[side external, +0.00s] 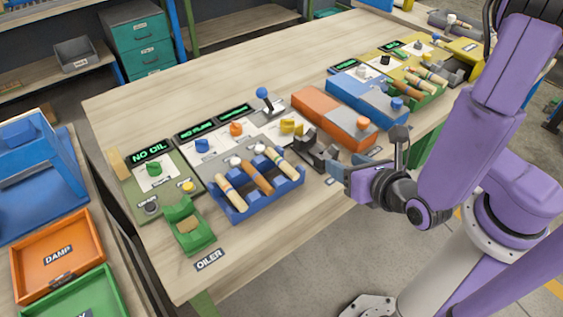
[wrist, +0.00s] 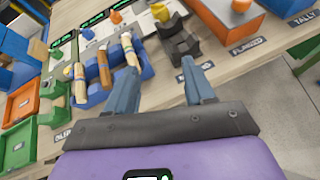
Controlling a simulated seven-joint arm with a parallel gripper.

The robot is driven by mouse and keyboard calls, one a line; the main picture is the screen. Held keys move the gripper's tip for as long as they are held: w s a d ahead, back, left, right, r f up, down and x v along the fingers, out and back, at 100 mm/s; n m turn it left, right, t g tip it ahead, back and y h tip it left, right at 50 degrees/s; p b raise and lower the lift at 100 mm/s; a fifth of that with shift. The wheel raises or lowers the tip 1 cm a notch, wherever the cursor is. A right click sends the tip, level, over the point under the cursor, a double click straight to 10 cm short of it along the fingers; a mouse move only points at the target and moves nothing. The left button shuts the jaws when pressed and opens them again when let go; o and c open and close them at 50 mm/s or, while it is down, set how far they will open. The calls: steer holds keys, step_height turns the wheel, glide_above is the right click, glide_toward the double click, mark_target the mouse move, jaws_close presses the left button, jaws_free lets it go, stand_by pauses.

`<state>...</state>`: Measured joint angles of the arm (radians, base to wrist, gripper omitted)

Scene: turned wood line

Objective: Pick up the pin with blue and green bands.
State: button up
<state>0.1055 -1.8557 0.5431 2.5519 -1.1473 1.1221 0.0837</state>
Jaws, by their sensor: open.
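A blue rack (side external: 240,209) on the bench holds three pins lying side by side; it also shows in the wrist view (wrist: 97,98). The right pale pin (side external: 283,163) has dark bands that look blue and green, though they are small; it shows in the wrist view (wrist: 130,52) too. The middle pin (side external: 257,178) is brown. The left pale pin (side external: 230,193) has bands that look orange or red. My gripper (wrist: 162,78) is open and empty, to the right of the rack and apart from it.
A dark grey holder (side external: 316,150) stands between the rack and my gripper. An orange-and-grey box (side external: 325,118) and a blue-and-grey box (side external: 365,98) stand further right. A green cradle (side external: 188,228) is left of the rack. More pins (side external: 422,80) lie at the far right.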

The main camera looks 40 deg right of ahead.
steer(key=a+f+n+t+y, duration=0.1)
steer(key=a+n+y, duration=0.2)
steer(key=a+n, duration=0.1)
glide_toward(281, 160)
steer(key=x, duration=0.4)
steer(key=shift+w+d, duration=0.1)
steer(key=shift+x, duration=2.75)
steer(key=shift+c, duration=0.3)
jaws_close()
